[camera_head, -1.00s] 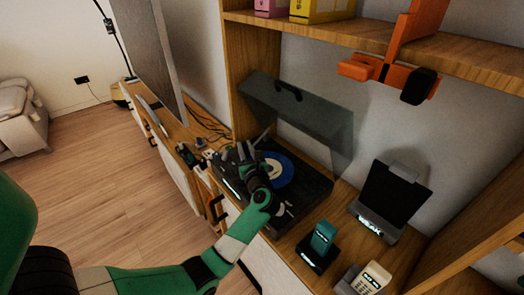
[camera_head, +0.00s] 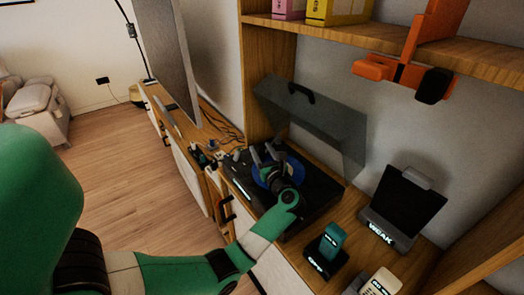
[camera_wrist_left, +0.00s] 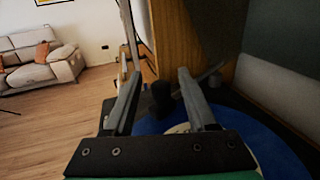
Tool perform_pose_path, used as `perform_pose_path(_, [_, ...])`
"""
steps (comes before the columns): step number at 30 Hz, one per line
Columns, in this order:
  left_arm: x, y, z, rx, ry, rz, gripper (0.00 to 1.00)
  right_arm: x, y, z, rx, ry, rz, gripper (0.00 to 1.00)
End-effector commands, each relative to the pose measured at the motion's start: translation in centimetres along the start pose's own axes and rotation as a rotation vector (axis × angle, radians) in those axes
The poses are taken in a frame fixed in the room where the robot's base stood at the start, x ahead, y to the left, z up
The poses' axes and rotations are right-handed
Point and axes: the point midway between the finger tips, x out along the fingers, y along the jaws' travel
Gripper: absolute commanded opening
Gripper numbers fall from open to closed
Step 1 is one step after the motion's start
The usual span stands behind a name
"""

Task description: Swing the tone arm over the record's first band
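The turntable (camera_head: 309,207) stands on the wooden cabinet with its dark lid raised. A blue record (camera_head: 260,174) lies on it, partly hidden by my left gripper (camera_head: 264,153), which is above it. In the left wrist view, the record (camera_wrist_left: 275,148) spreads below and to the right of my left gripper (camera_wrist_left: 155,92). Its two grey fingers are wide apart. A dark piece (camera_wrist_left: 162,98) shows between them; I cannot tell whether it is the tone arm's head. A thin grey curved bar (camera_wrist_left: 214,72), perhaps the tone arm, shows beside the right finger.
A teal handset on a black base (camera_head: 328,246) and a dark tablet-like stand (camera_head: 401,207) stand right of the turntable. Small items (camera_head: 206,153) and cables lie to its left. The floor at left is open.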

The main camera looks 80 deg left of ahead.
Motion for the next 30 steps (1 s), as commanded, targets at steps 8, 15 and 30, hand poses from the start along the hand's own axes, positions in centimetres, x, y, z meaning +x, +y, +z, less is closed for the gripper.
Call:
perform_pose_path(8, [-0.3, -0.1, 0.1, 0.0, -0.001, -0.002, 0.57, 0.1, 0.0, -0.1, 0.0, 0.0, 0.0, 0.5])
perform_pose_path(15, [-4.5, -0.2, 0.3, 0.003, -0.001, -0.007, 0.57, 1.0, 0.0, -0.9, 0.0, 0.0, 0.0, 0.5])
perform_pose_path(30, [-11.7, 0.0, 0.0, -0.001, -0.001, -0.001, 0.57, 1.7, 0.0, -1.6, 0.0, 0.0, 0.0, 0.5])
